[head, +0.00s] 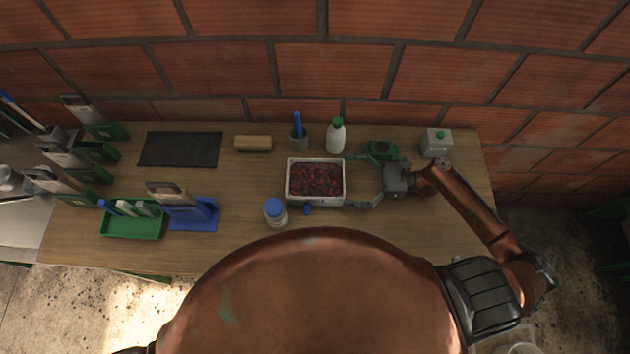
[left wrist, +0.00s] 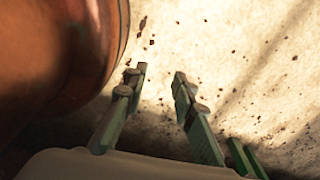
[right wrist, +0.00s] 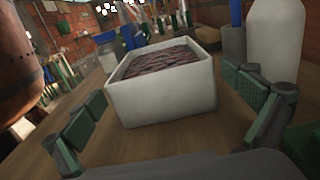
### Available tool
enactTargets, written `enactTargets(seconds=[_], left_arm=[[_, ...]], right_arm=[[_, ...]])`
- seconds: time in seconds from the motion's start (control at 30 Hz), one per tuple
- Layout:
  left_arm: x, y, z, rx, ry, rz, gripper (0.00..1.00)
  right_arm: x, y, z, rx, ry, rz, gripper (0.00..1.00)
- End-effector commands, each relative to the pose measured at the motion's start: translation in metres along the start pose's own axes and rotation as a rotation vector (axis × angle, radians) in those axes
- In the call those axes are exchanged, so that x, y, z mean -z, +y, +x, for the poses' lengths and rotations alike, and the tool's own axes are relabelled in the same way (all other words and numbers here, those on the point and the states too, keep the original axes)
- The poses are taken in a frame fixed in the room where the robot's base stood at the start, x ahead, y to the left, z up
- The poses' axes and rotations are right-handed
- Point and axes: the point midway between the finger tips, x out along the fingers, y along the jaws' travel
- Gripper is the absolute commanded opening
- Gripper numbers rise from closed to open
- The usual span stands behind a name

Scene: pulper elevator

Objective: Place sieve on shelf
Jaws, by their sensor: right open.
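I cannot make out a sieve or a shelf with certainty in any view. A white box (head: 316,203) filled with dark red berries (head: 316,181) stands on the wooden table (head: 230,240). My right gripper (head: 355,181) is open at the right end of this box, its fingers spread wide along the near and far sides. The right wrist view shows the box (right wrist: 168,107) ahead, between the spread fingers and not gripped. My left gripper (left wrist: 160,78) shows only in the left wrist view. Its fingers are apart and empty, over the stained floor.
A white bottle (head: 336,137), a cup with a blue handle (head: 298,138) and a brown block (head: 253,143) stand behind. A blue-lidded jar (head: 275,212) is left of the box. A green tray (head: 131,226) is at the left, and a grey canister (head: 436,143) at the back right.

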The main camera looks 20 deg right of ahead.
Motion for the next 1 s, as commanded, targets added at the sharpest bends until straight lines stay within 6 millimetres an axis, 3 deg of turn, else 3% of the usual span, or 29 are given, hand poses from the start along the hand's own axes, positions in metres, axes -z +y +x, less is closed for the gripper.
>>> enactTargets(seconds=[0.03,0.63,1.0], left_arm=[[0.001,0.000,0.003,0.000,0.002,0.001,0.25],[0.013,-0.002,-0.004,0.002,0.017,0.002,0.25],[0.010,-0.002,-0.004,0.002,0.013,0.001,0.25]], right_arm=[[0.010,0.000,0.001,-0.001,-0.001,0.002,1.00],[0.004,0.001,0.071,-0.006,-0.001,-0.002,1.00],[0.005,0.001,0.077,-0.004,0.001,0.000,0.97]])
